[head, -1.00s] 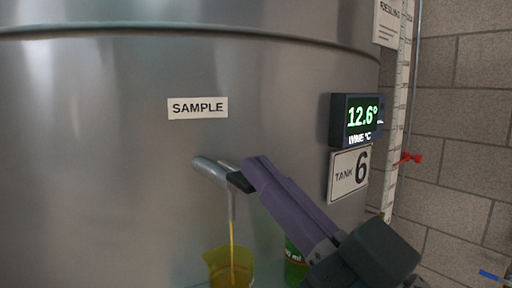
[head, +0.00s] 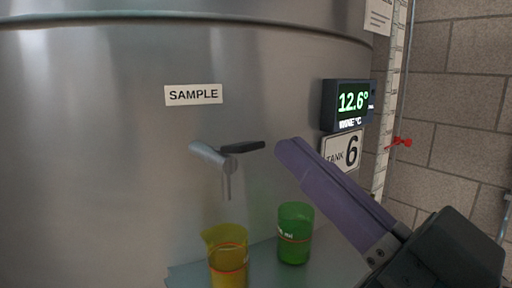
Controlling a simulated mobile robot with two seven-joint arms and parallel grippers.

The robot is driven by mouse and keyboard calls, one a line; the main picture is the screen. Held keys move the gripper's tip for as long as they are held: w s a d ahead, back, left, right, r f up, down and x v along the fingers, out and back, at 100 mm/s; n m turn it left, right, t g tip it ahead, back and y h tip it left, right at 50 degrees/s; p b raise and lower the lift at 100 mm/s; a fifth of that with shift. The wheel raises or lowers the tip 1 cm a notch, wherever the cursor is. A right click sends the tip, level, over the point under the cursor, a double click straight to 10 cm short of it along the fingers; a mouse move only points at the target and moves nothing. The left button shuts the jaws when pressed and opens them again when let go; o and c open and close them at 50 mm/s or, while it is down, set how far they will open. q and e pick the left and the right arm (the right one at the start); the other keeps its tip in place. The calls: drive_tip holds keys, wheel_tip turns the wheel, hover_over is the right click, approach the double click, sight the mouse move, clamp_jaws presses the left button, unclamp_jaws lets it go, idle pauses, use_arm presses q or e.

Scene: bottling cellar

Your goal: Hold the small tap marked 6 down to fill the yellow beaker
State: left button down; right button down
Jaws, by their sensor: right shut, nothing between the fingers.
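The small sample tap (head: 222,160) sticks out of the steel tank under the SAMPLE label (head: 193,94). Its black lever (head: 242,147) stands out to the right, about level, and no stream shows below the spout. The yellow beaker (head: 227,262) stands under the spout; it holds some yellow liquid, but the level is hard to tell. My right gripper (head: 290,148) is shut and empty, to the right of the lever and apart from it. The TANK 6 plate (head: 342,151) is behind it. My left gripper is not in view.
A green beaker (head: 295,233) stands right of the yellow one on a pale shelf (head: 190,276). A temperature display (head: 347,104) reads 12.6°. A red valve handle (head: 402,142) is by the block wall on the right.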

drive_tip(key=shift+b+v, duration=0.5)
drive_tip(key=shift+v, duration=1.55)
wheel_tip(320, 180, down, 12)
drive_tip(key=m+g+h, duration=0.2)
drive_tip(key=g+h, duration=0.4)
drive_tip(key=h, duration=0.1)
drive_tip(key=s+d+f+m+g+h, duration=0.25)
drive_tip(key=s+d+f+g, duration=0.2)
drive_tip(key=s, duration=0.25)
drive_tip(key=s+d+f+m+g+h, duration=0.1)
drive_tip(key=s+d+f+g+h, duration=0.35)
drive_tip(key=s+d, duration=0.2)
wheel_tip(320, 180, up, 32)
drive_tip(key=p, duration=3.1)
drive_tip(key=shift+s+a+y+p, duration=0.25)
drive_tip(key=shift+s+y+p, duration=0.05)
drive_tip(key=shift+s+p, duration=0.05)
